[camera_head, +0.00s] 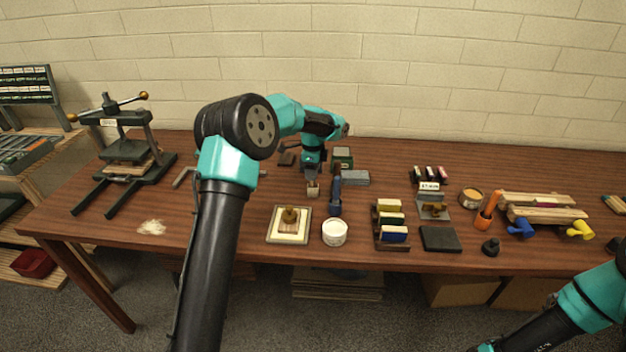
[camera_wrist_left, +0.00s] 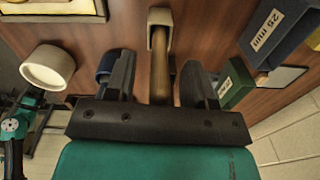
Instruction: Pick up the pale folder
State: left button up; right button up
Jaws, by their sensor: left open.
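My left gripper (camera_head: 312,176) points down at the table's back middle, in front of a green-and-cream box. In the left wrist view, my left gripper (camera_wrist_left: 158,68) is open, with a finger on either side of a brown shaft with a pale tan end (camera_wrist_left: 159,17). The pale tan piece also shows just below the gripper in the head view (camera_head: 313,189). I cannot tell whether it is the pale folder, nor whether the fingers touch it. No other clear pale folder shows. My right gripper is out of view; only my right arm shows at lower right.
A blue-handled tool (camera_head: 335,197) lies close right of the gripper. A grey block (camera_head: 355,177), a white tub (camera_head: 334,233) and a framed pad (camera_head: 273,238) are near. The table's front left is mostly clear.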

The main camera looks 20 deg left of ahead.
pick_arm(q)
jog(key=shift+c, duration=0.2)
grip_shut()
jog(key=shift+r, duration=0.15)
notch_tip(320, 180, up, 10)
jog(key=shift+f, duration=0.15)
dwell(0.6)
dwell(0.4)
